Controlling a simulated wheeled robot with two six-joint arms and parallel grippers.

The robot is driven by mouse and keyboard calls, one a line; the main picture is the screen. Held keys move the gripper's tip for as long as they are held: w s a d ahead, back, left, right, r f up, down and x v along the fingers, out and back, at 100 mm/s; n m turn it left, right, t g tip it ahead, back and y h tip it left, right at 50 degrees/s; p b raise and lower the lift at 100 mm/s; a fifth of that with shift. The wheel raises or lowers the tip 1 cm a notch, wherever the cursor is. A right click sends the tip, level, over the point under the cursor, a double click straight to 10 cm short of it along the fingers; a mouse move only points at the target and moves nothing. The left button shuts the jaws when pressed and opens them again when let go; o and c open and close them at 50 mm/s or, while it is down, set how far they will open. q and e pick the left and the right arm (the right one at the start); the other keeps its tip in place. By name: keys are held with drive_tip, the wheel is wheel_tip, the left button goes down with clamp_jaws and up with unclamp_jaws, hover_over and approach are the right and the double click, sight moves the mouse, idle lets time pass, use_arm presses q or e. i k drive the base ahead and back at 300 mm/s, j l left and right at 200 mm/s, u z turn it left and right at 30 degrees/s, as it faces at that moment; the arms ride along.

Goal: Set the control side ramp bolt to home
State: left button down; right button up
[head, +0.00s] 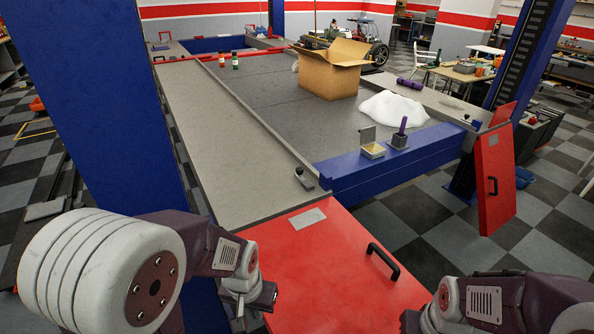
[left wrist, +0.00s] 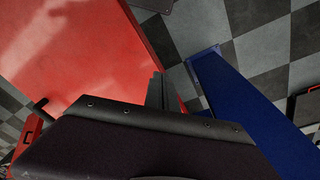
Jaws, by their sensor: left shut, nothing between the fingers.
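A small dark bolt-like fitting (head: 304,179) stands on the grey runway's near end, next to the blue crossbeam (head: 405,160). A similar fitting (head: 471,122) sits at the beam's right end. I cannot tell which is the control side ramp bolt, or its setting. A red ramp (head: 320,270) with a black handle lies in front of the near fitting; it also shows in the left wrist view (left wrist: 70,45). My left gripper (head: 265,298) is shut and empty, beside the ramp's left edge, well short of the fitting. My right gripper (head: 412,320) is at the bottom edge, its fingers not clear.
A blue post (head: 95,100) stands close on the left. A second red ramp (head: 495,180) stands steeply at the right. A cardboard box (head: 325,75) and a white heap (head: 393,107) lie beyond.

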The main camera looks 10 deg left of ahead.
sight(299, 170)
drive_tip(key=i+l+u, duration=0.1)
drive_tip(key=l, duration=0.35)
drive_tip(key=i+l+u, duration=0.15)
drive_tip(key=l, duration=0.35)
drive_tip(key=i+l+u, duration=0.1)
drive_tip(key=i+l, duration=0.15)
drive_tip(key=l, duration=0.25)
drive_tip(key=i+l+u, duration=0.15)
drive_tip(key=l, duration=0.35)
drive_tip(key=i+l+u, duration=0.1)
drive_tip(key=l, duration=0.4)
drive_tip(key=i+l+u, duration=0.15)
drive_tip(key=l, duration=0.35)
drive_tip(key=i+l+u, duration=0.25)
drive_tip(key=i+l, duration=0.25)
drive_tip(key=i+l+u, duration=0.3)
drive_tip(key=i+l, duration=0.2)
drive_tip(key=i+j+u, duration=0.15)
drive_tip(key=i, duration=0.2)
drive_tip(key=i+u, duration=0.15)
drive_tip(key=i, duration=0.2)
